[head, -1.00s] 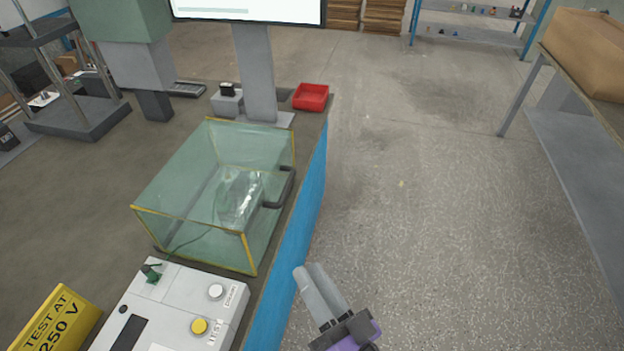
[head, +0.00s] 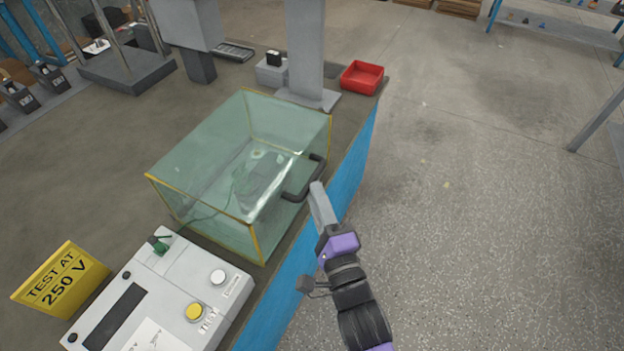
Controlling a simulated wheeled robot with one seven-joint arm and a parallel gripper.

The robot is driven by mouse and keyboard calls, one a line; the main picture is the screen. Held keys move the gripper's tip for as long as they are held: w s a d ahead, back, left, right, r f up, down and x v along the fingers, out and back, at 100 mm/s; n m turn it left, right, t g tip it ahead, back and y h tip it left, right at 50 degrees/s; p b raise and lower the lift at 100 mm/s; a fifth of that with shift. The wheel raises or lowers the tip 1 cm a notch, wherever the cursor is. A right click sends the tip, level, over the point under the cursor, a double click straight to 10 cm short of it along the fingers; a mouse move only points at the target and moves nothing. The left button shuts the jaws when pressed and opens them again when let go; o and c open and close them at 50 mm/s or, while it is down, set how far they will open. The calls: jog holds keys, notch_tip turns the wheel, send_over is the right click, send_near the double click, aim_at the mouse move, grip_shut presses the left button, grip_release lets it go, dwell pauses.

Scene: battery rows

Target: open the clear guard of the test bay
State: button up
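The clear guard (head: 205,165) is a greenish see-through box with yellow edges, sitting down over the test bay on the bench. A dark bar handle (head: 305,178) sticks out from its right side. A greyish item (head: 262,172) shows dimly through the panels, with a green cable near it. My gripper (head: 317,190) is just to the right of the handle, with its fingertips close to the handle's near end. I cannot tell whether they touch it. The fingers overlap in this view, so the gap between them is hidden.
A white test box (head: 150,270) with a white and a yellow button stands in front of the guard, beside a yellow "TEST AT 250 V" sign (head: 60,280). A red tray (head: 361,77) sits at the bench's far corner. The floor right of the blue bench edge is clear.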

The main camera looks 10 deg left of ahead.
aim_at(310, 180)
jog(key=shift+x, duration=2.15)
grip_shut()
